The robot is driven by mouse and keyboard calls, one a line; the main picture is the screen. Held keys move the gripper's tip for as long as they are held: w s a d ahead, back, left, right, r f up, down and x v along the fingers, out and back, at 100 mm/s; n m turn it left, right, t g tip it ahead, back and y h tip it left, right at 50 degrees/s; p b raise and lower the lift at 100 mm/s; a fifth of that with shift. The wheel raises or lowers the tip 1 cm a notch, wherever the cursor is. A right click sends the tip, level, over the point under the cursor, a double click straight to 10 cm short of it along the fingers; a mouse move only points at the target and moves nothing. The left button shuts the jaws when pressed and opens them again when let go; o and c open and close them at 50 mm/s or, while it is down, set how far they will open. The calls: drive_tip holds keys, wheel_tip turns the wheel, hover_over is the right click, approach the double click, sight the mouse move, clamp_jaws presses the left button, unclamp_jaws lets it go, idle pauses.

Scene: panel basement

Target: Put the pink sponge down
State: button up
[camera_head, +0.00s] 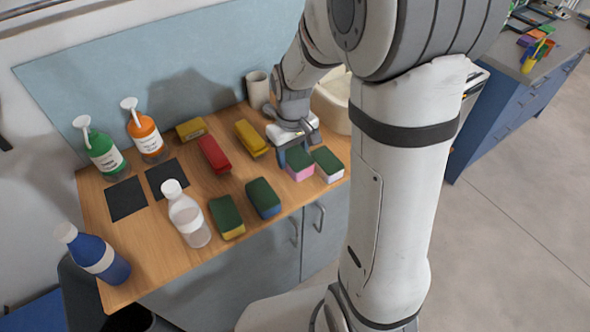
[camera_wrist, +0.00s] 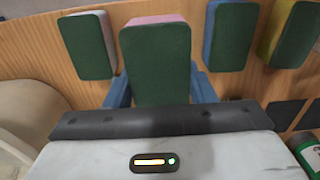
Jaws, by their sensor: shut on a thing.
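The pink sponge (camera_head: 300,172) has a dark green top and is at the right part of the wooden counter, near its front edge. It also shows in the wrist view (camera_wrist: 155,60), green face toward the camera with a thin pink edge. My gripper (camera_head: 290,152) is shut on it, with blue fingers (camera_wrist: 160,92) on either side. I cannot tell if its underside touches the counter. A paler pink sponge with a green top (camera_head: 328,166) stands close on its right in the head view, and on its left in the wrist view (camera_wrist: 88,45).
The wooden counter (camera_head: 165,255) also holds a blue-green sponge (camera_head: 263,198), a yellow-green sponge (camera_head: 227,217), a clear bottle (camera_head: 188,215), red (camera_head: 213,155) and yellow (camera_head: 252,138) blocks, dark squares (camera_head: 126,198), pump bottles (camera_head: 147,135), a cup (camera_head: 258,90) and a pale basin (camera_head: 333,100).

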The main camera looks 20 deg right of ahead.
sight(294, 183)
wheel_tip(294, 183, down, 4)
drive_tip(key=shift+d+r, duration=0.1)
drive_tip(key=shift+r, duration=0.1)
drive_tip(key=shift+f+p, duration=0.35)
drive_tip(key=shift+f, duration=1.65)
drive_tip(key=shift+f, duration=0.15)
drive_tip(key=o, duration=1.1)
